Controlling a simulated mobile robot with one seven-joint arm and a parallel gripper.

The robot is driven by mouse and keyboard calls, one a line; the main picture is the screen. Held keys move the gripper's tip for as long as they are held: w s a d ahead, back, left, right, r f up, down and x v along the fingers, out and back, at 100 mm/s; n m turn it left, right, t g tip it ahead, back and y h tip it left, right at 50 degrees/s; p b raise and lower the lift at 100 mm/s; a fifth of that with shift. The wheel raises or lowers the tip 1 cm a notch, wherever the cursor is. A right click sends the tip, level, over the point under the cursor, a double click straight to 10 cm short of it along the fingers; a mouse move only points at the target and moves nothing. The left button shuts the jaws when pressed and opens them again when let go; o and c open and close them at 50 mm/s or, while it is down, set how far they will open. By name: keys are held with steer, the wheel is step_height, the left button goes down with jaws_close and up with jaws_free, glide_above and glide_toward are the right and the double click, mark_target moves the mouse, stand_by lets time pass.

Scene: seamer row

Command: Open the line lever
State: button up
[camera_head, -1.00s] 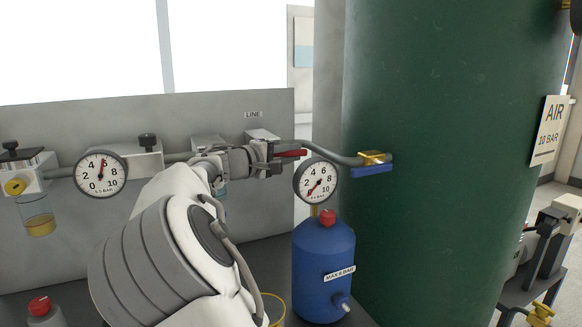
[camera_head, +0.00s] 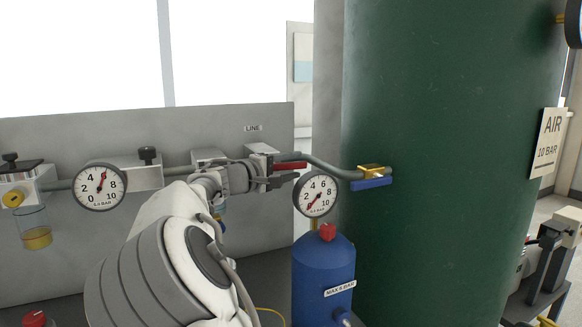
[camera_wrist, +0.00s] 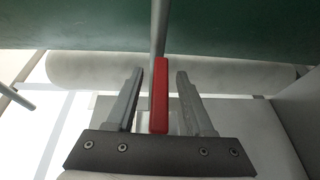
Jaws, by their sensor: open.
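The line lever is a red bar (camera_head: 291,166) below and right of the LINE label, on the grey pipe at the panel's right end. It points to the right, along the pipe. My gripper (camera_head: 274,175) is at the lever, reaching in from the left. In the wrist view the red lever (camera_wrist: 160,95) lies between the two open fingers of my gripper (camera_wrist: 158,90), with a gap on each side. The lever's left end and the valve body are partly hidden behind my gripper in the head view.
A blue-handled valve (camera_head: 372,182) sits on the pipe at the green tank (camera_head: 440,150). A pressure gauge (camera_head: 315,195) and blue bottle (camera_head: 322,275) stand just below and right of my gripper. Another gauge (camera_head: 99,187) is at left on the panel (camera_head: 100,135).

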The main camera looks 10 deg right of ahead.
steer(key=shift+a, duration=0.1)
steer(key=f+p+v, duration=0.1)
steer(key=v, duration=1.6)
steer(key=shift+r+p, duration=0.4)
steer(key=shift+r, duration=0.1)
steer(key=shift+a, duration=0.15)
